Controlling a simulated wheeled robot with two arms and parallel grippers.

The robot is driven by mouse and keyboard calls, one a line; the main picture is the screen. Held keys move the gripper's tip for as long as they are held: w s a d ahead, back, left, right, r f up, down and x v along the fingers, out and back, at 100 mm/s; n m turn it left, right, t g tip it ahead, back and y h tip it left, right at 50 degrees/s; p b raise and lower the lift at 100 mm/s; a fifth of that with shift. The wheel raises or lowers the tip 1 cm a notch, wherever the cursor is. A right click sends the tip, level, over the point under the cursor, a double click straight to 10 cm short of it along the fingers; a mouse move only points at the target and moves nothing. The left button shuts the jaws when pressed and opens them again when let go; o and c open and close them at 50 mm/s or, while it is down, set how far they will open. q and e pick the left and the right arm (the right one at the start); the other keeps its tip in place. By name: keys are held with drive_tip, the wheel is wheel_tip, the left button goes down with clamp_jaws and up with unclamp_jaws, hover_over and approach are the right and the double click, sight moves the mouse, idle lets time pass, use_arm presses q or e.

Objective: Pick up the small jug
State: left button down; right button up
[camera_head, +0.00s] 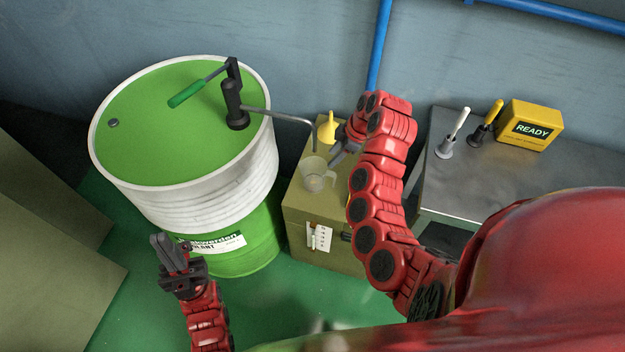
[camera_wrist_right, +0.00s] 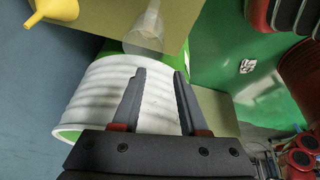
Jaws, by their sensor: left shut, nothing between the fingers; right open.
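The small jug (camera_head: 316,174), clear and greyish, stands on the olive box (camera_head: 310,210) under the end of the pump spout. It also shows at the top of the right wrist view (camera_wrist_right: 146,36), beyond the fingertips. My right gripper (camera_head: 338,156) is open and empty, just right of the jug in the head view; its fingers (camera_wrist_right: 160,75) have a clear gap between them. I cannot tell whether a finger touches the jug. My left gripper (camera_head: 168,246) is shut and empty, low in front of the drum.
A green-topped white drum (camera_head: 150,120) carries a hand pump (camera_head: 235,105) whose spout (camera_head: 295,120) reaches over the box. A yellow funnel (camera_head: 327,130) stands behind the jug. A grey cart (camera_head: 480,180) at the right holds a yellow READY box (camera_head: 530,126) and two handled tools.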

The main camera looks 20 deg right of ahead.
drive_tip(key=b, duration=0.7)
approach(314, 181)
drive_tip(key=w+f, duration=0.1)
drive_tip(key=p+x, duration=0.2)
drive_tip(key=x, duration=0.2)
drive_tip(key=shift+w+a+f, duration=0.1)
drive_tip(key=shift+a, duration=0.1)
drive_tip(key=p+x, duration=0.1)
drive_tip(key=x, duration=0.2)
drive_tip(key=shift+s+d+f+p, duration=0.1)
drive_tip(key=shift+s+f+p, duration=0.25)
drive_tip(key=shift+x, duration=0.95)
clamp_jaws()
